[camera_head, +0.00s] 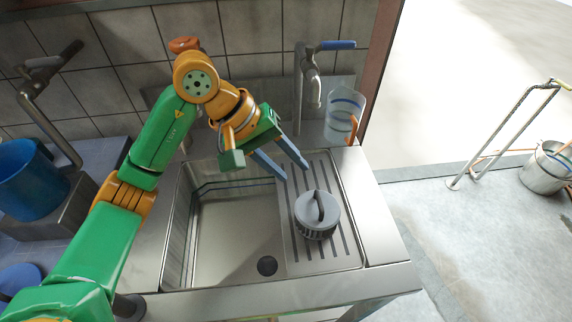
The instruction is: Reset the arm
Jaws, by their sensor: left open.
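My left arm comes in from the left in green and orange. Its gripper (294,171) is open and empty, with two blue-grey fingers apart above the back of the ribbed drainboard. My right gripper is not in view.
The steel sink basin (225,235) is empty, with a drain hole at its front. A faucet (310,75) with a blue lever stands behind it. A clear jug (344,116) with an orange handle stands at the back right. A blue bucket (30,180) is at left.

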